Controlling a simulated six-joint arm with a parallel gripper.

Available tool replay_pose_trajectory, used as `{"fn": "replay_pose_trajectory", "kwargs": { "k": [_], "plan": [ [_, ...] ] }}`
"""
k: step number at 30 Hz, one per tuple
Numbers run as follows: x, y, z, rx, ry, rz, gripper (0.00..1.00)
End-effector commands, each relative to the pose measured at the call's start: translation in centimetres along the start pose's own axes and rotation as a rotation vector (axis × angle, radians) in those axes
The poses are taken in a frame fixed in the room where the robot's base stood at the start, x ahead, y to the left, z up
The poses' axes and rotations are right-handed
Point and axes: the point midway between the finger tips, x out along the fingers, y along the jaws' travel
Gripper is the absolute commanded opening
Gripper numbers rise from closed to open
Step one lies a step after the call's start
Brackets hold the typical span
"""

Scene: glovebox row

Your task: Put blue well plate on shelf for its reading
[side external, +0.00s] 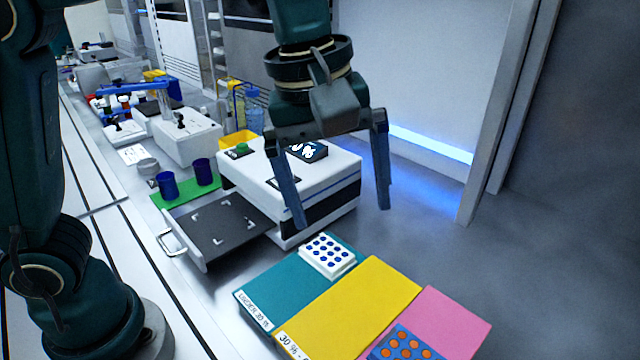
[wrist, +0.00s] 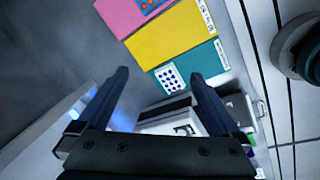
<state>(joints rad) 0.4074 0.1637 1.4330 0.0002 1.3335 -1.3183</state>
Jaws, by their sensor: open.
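A white well plate with blue wells (side external: 327,254) lies on the teal mat (side external: 268,290), near its far right end. It also shows in the wrist view (wrist: 168,79), between my fingertips in the picture. A blue plate with orange wells (side external: 403,347) lies on the pink mat (side external: 455,318), cut off by the frame edge. The yellow mat (side external: 355,300) is bare. The teal label seems to read "UNDER 30 %"; the yellow one starts "30 %". A white reader (side external: 315,185) has its dark drawer (side external: 225,232) pulled out and empty. My gripper (side external: 341,214) is open, empty and above the reader's right side.
Two dark blue cups (side external: 168,186) stand on a green mat (side external: 160,203) behind the drawer. Farther back are a yellow bin (side external: 238,139), bottles and other bench instruments. A wall panel and upright post (side external: 495,110) stand at the right. Grey bench right of the mats is clear.

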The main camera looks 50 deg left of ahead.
Motion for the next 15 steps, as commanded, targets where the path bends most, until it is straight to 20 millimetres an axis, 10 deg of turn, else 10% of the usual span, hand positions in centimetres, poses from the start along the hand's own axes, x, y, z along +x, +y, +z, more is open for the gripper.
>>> {"fn": "replay_pose_trajectory", "kwargs": {
  "k": [15],
  "plan": [
    [0.5, -13.8, -3.0, 0.787, 0.267, 0.083, 1.0]
  ]
}}
